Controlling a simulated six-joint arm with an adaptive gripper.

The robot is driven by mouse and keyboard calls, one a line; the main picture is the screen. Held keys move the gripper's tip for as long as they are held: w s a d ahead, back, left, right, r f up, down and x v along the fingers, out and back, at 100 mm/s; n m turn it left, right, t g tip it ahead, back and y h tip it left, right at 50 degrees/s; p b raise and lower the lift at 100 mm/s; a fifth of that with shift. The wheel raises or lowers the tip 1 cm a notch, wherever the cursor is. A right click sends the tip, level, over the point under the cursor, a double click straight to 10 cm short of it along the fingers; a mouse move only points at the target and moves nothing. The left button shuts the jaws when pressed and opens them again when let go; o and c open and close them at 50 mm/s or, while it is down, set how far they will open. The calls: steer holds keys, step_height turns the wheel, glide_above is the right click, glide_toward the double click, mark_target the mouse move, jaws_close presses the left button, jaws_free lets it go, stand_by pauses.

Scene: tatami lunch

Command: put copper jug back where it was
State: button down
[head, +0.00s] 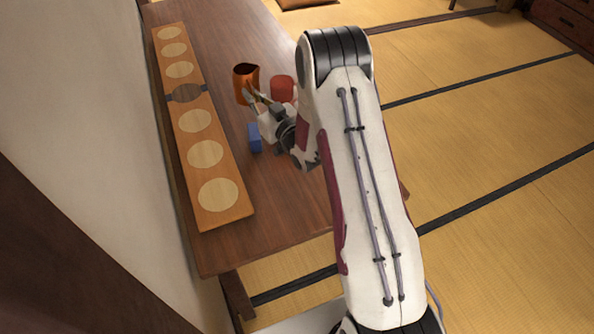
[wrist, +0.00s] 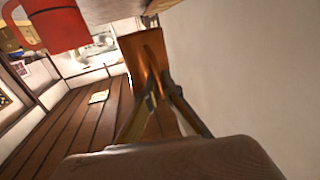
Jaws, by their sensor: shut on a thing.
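The copper jug (head: 246,78) is upright with its dark mouth facing up, over the table between the long board and a red mug. My gripper (head: 254,97) is shut on the jug from the near side. In the wrist view the picture is upside down; the jug (wrist: 143,52) is between my gripper's two fingers (wrist: 160,92). I cannot tell whether the jug's base touches the table.
The red mug (head: 283,88) stands close right of the jug and also shows in the wrist view (wrist: 62,27). A small blue block (head: 254,138) is on the table (head: 285,205) nearer me. The table's near part is clear. A white wall (head: 90,130) runs along its left.

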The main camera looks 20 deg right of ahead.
steer(key=s+r+m+h, duration=0.3)
steer(key=s+r+h, duration=0.1)
steer(key=s+r, duration=0.45)
steer(key=s+d+f, duration=0.8)
steer(key=d+f, duration=0.2)
steer(key=d, duration=0.1)
steer(key=s+a+n+y, duration=0.3)
steer(key=s+a+y, duration=0.1)
steer(key=s, duration=0.4)
steer(key=shift+a+r+n+y, duration=0.2)
steer(key=shift+n+y, duration=0.2)
steer(key=shift+y, duration=0.2)
steer(key=shift+f, duration=0.1)
steer(key=shift+f, duration=2.9)
